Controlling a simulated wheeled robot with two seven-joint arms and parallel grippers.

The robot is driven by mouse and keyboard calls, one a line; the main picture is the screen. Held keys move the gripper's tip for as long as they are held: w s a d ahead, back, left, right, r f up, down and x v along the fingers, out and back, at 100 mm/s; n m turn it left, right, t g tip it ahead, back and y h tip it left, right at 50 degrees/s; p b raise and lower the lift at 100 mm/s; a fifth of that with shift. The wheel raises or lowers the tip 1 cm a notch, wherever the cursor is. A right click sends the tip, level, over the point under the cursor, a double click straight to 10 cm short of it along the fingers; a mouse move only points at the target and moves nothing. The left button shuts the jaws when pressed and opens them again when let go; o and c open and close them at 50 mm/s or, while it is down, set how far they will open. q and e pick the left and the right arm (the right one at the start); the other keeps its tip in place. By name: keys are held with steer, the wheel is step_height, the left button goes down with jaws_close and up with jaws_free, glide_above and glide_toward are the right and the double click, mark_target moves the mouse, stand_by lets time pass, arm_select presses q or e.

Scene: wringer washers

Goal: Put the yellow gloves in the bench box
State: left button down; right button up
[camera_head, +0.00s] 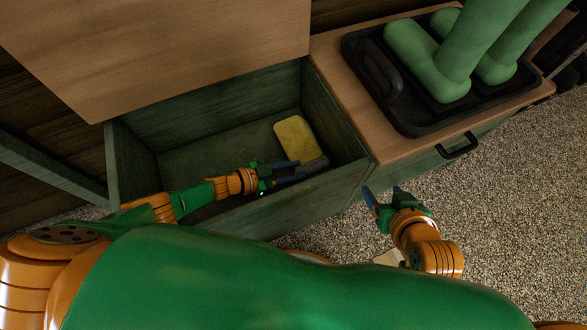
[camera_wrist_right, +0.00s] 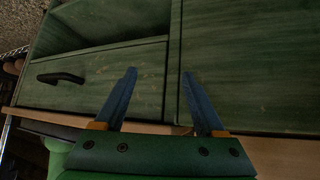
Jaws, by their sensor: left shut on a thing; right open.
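The yellow gloves (camera_head: 295,138) are inside the open bench box (camera_head: 215,143), near its right end, with a dark grey end toward me. My left gripper (camera_head: 297,171) reaches down into the box and is shut on that dark end. Whether the gloves touch the box floor is hard to tell. My right gripper (camera_head: 384,195) is open and empty, outside the box near its front right corner. In the right wrist view its two blue fingers (camera_wrist_right: 160,95) stand apart before green wooden fronts.
The box's wooden lid (camera_head: 160,45) stands raised behind. At right, green boots (camera_head: 440,60) stand in a black tray (camera_head: 400,120) on a wooden top, above a drawer with a black handle (camera_head: 458,146). A small pale item (camera_head: 388,258) shows beside my right arm. Speckled carpet is clear at right.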

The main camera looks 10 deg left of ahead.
steer(key=shift+w+r, duration=0.2)
steer(key=shift+w, duration=0.05)
arm_select(q)
steer(key=c, duration=0.5)
jaws_free()
arm_select(e)
steer(key=shift+w+a+r+t, duration=0.1)
steer(key=shift+t, duration=0.2)
